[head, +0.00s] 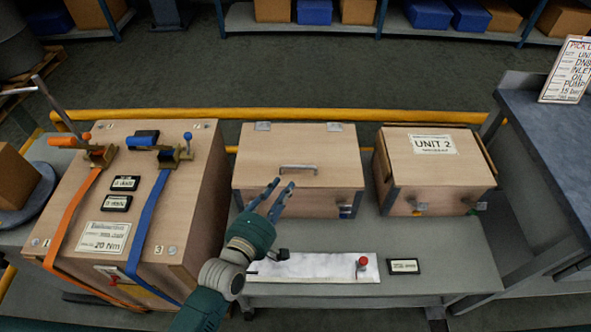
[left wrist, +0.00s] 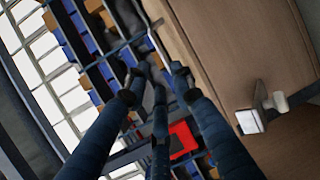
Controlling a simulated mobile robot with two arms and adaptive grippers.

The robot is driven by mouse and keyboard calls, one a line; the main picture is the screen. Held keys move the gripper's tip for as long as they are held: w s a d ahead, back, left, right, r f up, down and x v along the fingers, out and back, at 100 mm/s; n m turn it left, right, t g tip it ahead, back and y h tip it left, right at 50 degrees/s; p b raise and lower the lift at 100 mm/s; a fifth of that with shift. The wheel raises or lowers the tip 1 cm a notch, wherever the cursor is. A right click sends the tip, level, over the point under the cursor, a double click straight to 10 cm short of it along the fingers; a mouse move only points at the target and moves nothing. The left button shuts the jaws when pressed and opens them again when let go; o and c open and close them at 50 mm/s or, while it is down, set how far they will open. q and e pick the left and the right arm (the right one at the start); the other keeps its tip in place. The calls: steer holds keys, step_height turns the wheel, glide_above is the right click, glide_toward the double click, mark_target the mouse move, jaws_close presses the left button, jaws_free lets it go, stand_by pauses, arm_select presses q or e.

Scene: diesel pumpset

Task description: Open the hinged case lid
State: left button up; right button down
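The middle wooden case has a closed lid (head: 270,150), with metal hinges (head: 262,126) at its back edge and a bar handle (head: 299,168) near its front. A latch (head: 346,211) is on the case's front at the right. My left gripper (head: 282,184) is open and empty at the lid's front edge, just below the handle in the picture. I cannot tell if it touches the lid. In the left wrist view its fingers (left wrist: 157,76) are spread beside a wooden case surface (left wrist: 235,45) that carries a latch (left wrist: 262,108). My right gripper is out of view.
A "UNIT 2" case (head: 440,175) stands on the right. A white sheet (head: 320,268) with a red-knobbed part (head: 362,262) lies in front.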

mark_target(297, 167)
arm_select(q)
steer(key=x, duration=0.9)
steer(key=shift+w+d+f, duration=0.15)
steer(key=shift+w+f, duration=0.05)
steer(key=shift+w, duration=0.1)
jaws_close()
